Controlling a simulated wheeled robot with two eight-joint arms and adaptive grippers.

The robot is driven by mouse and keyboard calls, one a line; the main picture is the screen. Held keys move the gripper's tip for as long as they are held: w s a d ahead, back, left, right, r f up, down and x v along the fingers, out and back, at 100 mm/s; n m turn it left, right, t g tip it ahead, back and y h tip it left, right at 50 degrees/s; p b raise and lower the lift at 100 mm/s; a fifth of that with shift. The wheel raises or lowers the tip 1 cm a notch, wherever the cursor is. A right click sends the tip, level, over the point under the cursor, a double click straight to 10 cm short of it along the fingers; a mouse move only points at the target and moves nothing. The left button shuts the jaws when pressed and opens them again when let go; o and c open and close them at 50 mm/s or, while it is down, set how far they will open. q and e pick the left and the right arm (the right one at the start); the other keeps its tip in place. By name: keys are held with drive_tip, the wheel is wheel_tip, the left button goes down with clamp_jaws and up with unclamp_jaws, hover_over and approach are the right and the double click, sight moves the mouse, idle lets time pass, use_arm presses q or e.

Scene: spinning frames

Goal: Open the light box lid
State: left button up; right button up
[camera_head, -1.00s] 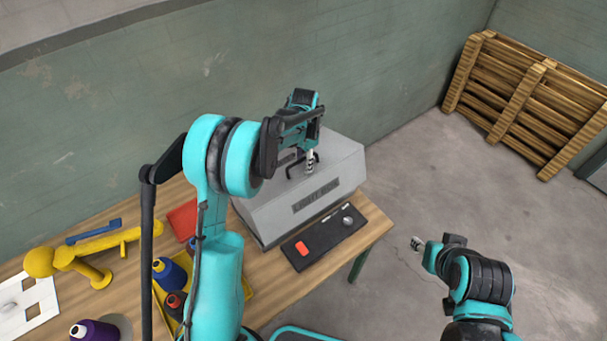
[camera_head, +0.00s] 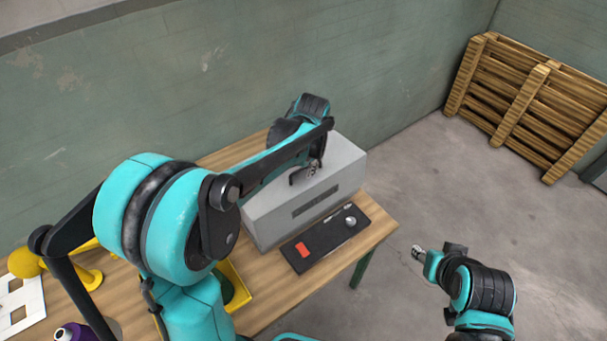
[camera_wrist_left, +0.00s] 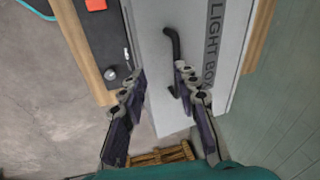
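The grey light box (camera_head: 345,165) stands on the wooden table with its lid down; its label reads "LIGHT BOX" in the left wrist view (camera_wrist_left: 152,105). A dark bar handle (camera_head: 297,178) is on its top; it also shows in the left wrist view (camera_wrist_left: 172,45). My left gripper (camera_head: 314,171) is low over the box top beside the handle. In the left wrist view its fingers (camera_wrist_left: 160,72) are apart, with the handle near the right fingertip; contact cannot be told. My right gripper (camera_head: 418,252) hangs over the floor, away from the table, too small to read.
A black tray (camera_head: 322,241) with a red piece (camera_head: 302,250) and a round knob lies in front of the box. A yellow tray and a yellow object are partly hidden behind my left arm. The wall is close behind; a wooden pallet (camera_head: 530,95) leans at right.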

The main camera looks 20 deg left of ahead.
use_arm(q)
drive_tip(key=shift+s+f, duration=0.1)
drive_tip(key=shift+s, duration=0.3)
drive_tip(key=w+r+m+g+p, duration=0.1)
drive_tip(key=w+r+g+p, duration=0.1)
drive_tip(key=w+p, duration=0.4)
drive_tip(key=f, duration=0.6)
drive_tip(key=shift+a+f, duration=0.35)
drive_tip(key=shift+a, duration=0.05)
drive_tip(key=shift+w+f, duration=0.1)
drive_tip(key=shift+f, duration=0.35)
clamp_jaws()
